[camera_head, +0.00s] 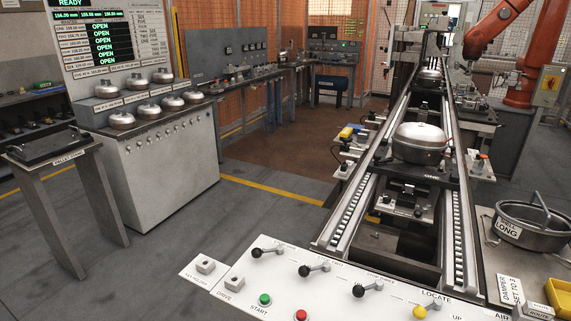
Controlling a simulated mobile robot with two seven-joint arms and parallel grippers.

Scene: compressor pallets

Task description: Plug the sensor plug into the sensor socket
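Neither of my grippers shows in the head view. I cannot make out a sensor plug or a sensor socket for certain. A silver compressor (420,139) sits on a pallet on the conveyor (340,211). Small devices, among them a yellow one (347,132), stand on brackets along the conveyor's left side; they are too small to tell whether one is the plug or socket.
A white control panel (283,286) with levers and buttons lies in front. A round pan marked LONG (532,225) stands at right. A cabinet (170,164) with several compressors and a pallet stand (50,165) are at left. An orange robot arm (490,28) is at back right. Floor between is clear.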

